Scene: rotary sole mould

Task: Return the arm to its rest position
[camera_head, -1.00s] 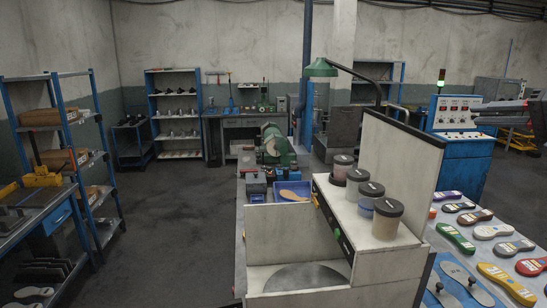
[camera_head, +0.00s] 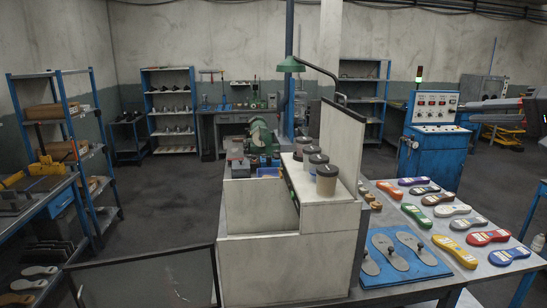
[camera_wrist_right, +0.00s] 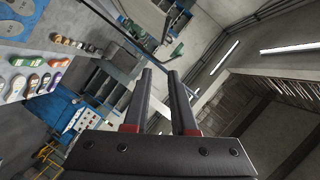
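My right gripper (camera_head: 468,107) reaches in from the right edge of the head view, raised in front of the blue control cabinet (camera_head: 434,140) in the picture. In the right wrist view, its two dark fingers (camera_wrist_right: 160,76) stand apart with nothing between them. It touches no object. My left gripper is not in either view.
A white bench housing (camera_head: 290,250) with several lidded jars stands ahead. To its right, a table (camera_head: 398,290) carries colourful soles and a blue mat (camera_head: 425,268). A blue shelf rack (camera_head: 60,130) stands left. A dark-framed panel (camera_head: 150,285) is low in front. Dark floor is open centre-left.

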